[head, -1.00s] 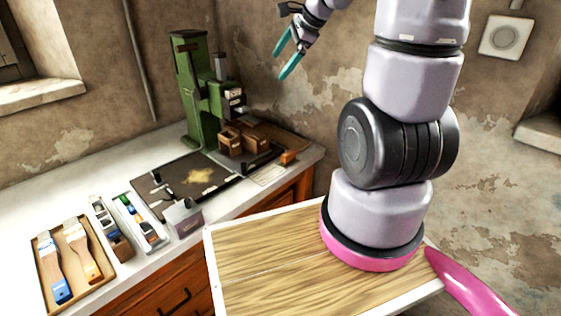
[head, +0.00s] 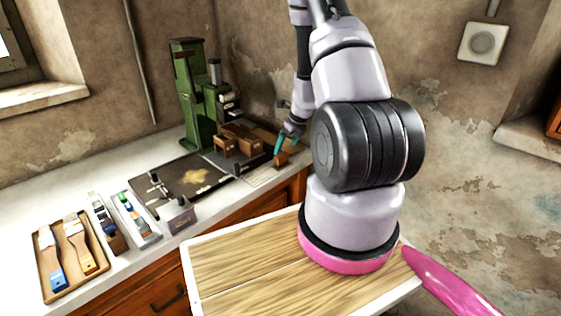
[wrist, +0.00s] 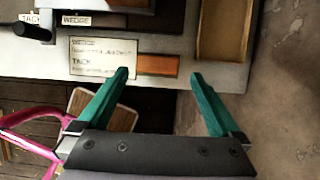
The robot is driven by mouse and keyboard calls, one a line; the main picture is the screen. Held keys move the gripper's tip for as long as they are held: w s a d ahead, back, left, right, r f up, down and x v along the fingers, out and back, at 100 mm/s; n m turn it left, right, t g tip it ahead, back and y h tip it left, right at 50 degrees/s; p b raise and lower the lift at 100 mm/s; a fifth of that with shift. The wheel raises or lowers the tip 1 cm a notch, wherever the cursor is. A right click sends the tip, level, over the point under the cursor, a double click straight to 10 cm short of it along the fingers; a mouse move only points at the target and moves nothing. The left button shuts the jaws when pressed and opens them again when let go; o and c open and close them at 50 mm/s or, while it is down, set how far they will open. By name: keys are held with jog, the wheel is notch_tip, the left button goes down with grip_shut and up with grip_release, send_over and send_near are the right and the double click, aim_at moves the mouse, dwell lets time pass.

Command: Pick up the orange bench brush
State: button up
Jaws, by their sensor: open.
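A small orange block-like piece (head: 282,159), which looks like the orange bench brush, lies at the right end of the bench near its front edge. It also shows in the wrist view (wrist: 158,65) beside a printed card; I cannot make out bristles. My gripper (head: 286,145) is open, with teal fingers, just above it in the head view. In the wrist view my gripper (wrist: 160,76) has its fingertips on either side of the orange piece, with gaps at both sides and nothing held.
A green press (head: 192,95) with wooden bins (head: 238,140) stands behind. The card (wrist: 103,58) reads wedge and tack. A wooden bin (wrist: 222,32) is close on the right in the wrist view. A tray (head: 92,284) at far left holds two paintbrushes.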

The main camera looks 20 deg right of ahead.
aim_at(282, 155)
jog(key=shift+x, duration=3.15)
jog(key=shift+s+a, duration=0.15)
jog(key=c, duration=1.2)
